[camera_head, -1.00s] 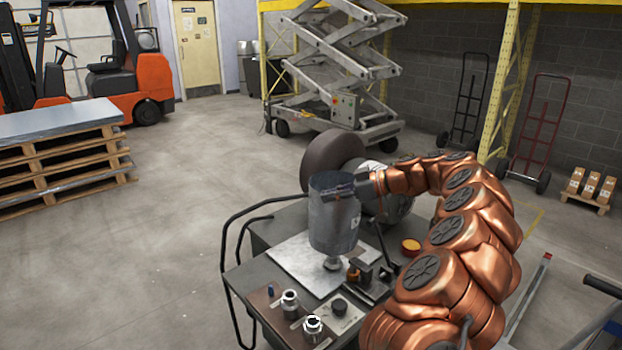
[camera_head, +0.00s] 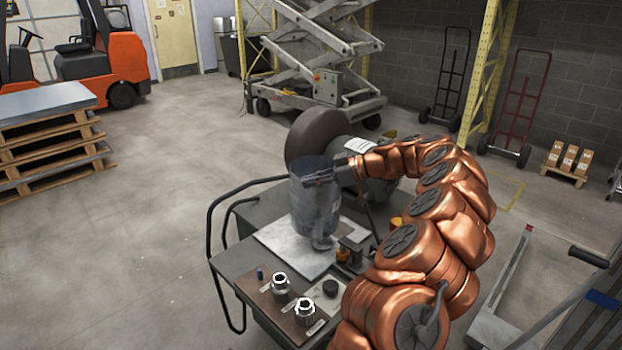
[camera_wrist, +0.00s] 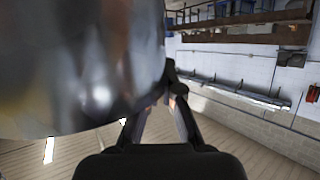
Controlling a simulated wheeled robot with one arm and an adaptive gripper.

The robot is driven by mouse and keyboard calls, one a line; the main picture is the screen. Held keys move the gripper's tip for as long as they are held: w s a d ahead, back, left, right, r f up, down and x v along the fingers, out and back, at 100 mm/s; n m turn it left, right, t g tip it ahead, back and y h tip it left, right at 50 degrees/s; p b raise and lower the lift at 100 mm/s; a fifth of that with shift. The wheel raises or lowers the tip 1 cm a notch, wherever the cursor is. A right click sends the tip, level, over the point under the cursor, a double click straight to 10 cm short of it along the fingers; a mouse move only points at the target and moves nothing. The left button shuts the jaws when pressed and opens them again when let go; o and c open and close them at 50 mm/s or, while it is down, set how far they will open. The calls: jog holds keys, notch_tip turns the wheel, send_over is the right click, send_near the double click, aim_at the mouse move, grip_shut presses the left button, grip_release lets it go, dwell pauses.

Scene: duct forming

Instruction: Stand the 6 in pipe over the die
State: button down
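The 6 in pipe (camera_head: 314,210) is a grey metal cylinder, held roughly upright above the cart top. My gripper (camera_head: 320,178) is shut on its upper wall, near the rim. In the wrist view the pipe (camera_wrist: 75,65) fills the left side, blurred, beside my gripper's fingers (camera_wrist: 168,95). The die (camera_head: 323,243) looks like a small rounded metal piece on the bright plate, just under the pipe's lower edge and slightly to its right. The pipe hides part of it, and I cannot tell whether they touch.
The bright metal plate (camera_head: 285,246) lies on the cart. A dark clamp-like fixture (camera_head: 352,252) stands right of the die. A large dark wheel (camera_head: 312,138) is behind the pipe.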

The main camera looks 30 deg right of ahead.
aim_at(321, 201)
jog(key=shift+f+b, duration=3.35)
jog(key=shift+b, duration=0.55)
jog(key=shift+f+b, duration=0.3)
jog(key=shift+b, duration=0.35)
jog(key=c, duration=1.2)
grip_release()
jog(key=shift+c, duration=0.2)
jog(key=shift+d, duration=0.1)
jog(key=v, duration=1.2)
